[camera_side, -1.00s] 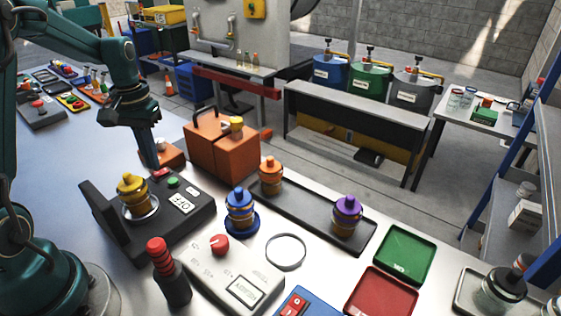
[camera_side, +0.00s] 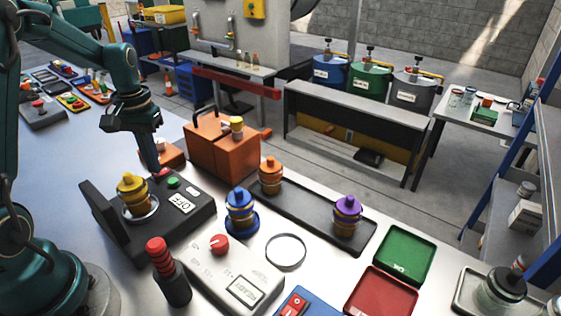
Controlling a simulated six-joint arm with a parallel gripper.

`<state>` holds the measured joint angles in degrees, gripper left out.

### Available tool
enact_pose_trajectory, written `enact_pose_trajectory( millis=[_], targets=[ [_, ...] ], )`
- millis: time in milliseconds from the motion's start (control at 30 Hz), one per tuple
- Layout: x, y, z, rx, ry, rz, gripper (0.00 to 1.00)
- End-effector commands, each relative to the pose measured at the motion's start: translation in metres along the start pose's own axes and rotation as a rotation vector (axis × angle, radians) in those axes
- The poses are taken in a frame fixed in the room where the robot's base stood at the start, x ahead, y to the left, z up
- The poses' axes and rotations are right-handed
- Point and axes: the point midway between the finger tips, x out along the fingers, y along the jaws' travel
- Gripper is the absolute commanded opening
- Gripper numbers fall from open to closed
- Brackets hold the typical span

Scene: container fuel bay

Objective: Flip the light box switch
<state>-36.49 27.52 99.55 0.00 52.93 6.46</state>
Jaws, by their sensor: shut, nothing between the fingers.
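A black box (camera_side: 188,222) with an upright panel at its left and a display reading OFF (camera_side: 183,204) stands on the bench; I take it to be the light box. A green button (camera_side: 173,183), a partly hidden red part (camera_side: 163,172) and a small white part (camera_side: 193,190) are along its far side. A yellow-capped jar (camera_side: 132,190) stands on its round plate. My gripper (camera_side: 154,170) is shut and empty, pointing down at the box's far edge beside the red part. I cannot tell whether it touches anything.
An orange box with a black handle (camera_side: 225,148) stands just right of my gripper. A blue-capped jar (camera_side: 241,210), a black tray (camera_side: 300,215) with two jars, and a grey READY unit (camera_side: 225,265) are nearby. Open bench lies to the left.

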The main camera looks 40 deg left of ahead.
Motion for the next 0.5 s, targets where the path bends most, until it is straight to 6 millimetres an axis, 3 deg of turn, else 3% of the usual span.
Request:
enact_pose_trajectory(
  millis=[500],
  targets=[
    [0.0078,0.0001,0.0003,0.0,-0.001,0.0,0.0]
  ],
)
